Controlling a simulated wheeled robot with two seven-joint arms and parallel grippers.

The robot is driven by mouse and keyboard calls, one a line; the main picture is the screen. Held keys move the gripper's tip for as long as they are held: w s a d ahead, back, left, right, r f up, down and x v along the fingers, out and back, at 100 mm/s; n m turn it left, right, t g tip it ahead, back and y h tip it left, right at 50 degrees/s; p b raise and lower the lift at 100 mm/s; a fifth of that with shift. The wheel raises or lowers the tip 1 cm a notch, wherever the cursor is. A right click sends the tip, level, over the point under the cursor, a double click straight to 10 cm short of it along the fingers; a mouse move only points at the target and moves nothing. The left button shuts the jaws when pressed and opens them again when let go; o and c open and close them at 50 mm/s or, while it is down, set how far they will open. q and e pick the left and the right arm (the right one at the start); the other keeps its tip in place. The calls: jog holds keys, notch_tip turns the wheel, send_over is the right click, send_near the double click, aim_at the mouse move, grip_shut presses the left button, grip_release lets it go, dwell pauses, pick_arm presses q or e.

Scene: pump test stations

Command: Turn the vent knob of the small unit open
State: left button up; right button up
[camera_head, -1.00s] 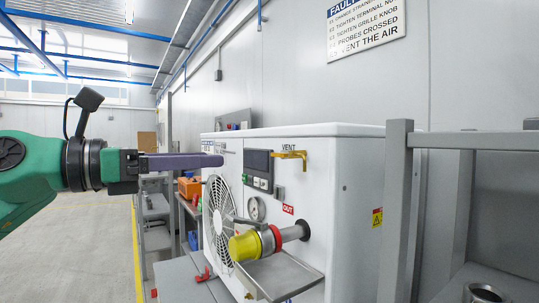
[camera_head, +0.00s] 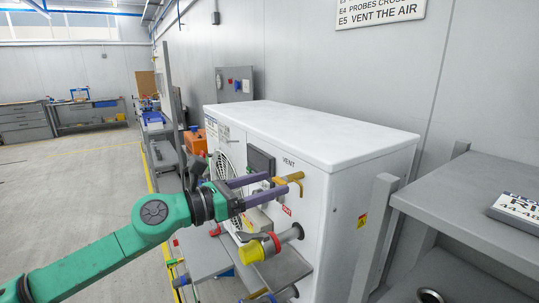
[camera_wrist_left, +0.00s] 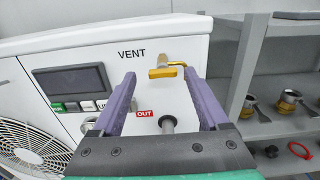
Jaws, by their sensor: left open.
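The small unit (camera_head: 330,140) is a white box with a fan grille, a dark display and a VENT label on its front. The vent knob (camera_head: 290,178) is a yellow lever under that label. In the left wrist view the vent knob (camera_wrist_left: 167,72) shows its flat handle and bent stem beyond the fingertips. My left gripper (camera_head: 272,185) is open, its two purple fingers pointing at the unit's front close to the knob. In the left wrist view the left gripper (camera_wrist_left: 166,92) has the knob ahead, roughly between its fingers; contact cannot be told. My right gripper is not in view.
Below the knob, a yellow and red fitting (camera_head: 262,247) sticks out on a pipe over a grey tray (camera_head: 285,268). A grey shelf (camera_head: 475,200) stands to the right. Orange and grey equipment stands behind. Open floor (camera_head: 80,200) lies to the left.

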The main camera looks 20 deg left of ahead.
pick_arm(q)
jog(key=shift+w+d+r+p, duration=0.15)
jog(key=shift+d+r+p, duration=0.1)
jog(key=shift+p, duration=0.05)
jog(key=shift+d+f, duration=0.15)
jog(key=shift+f, duration=0.2)
grip_shut()
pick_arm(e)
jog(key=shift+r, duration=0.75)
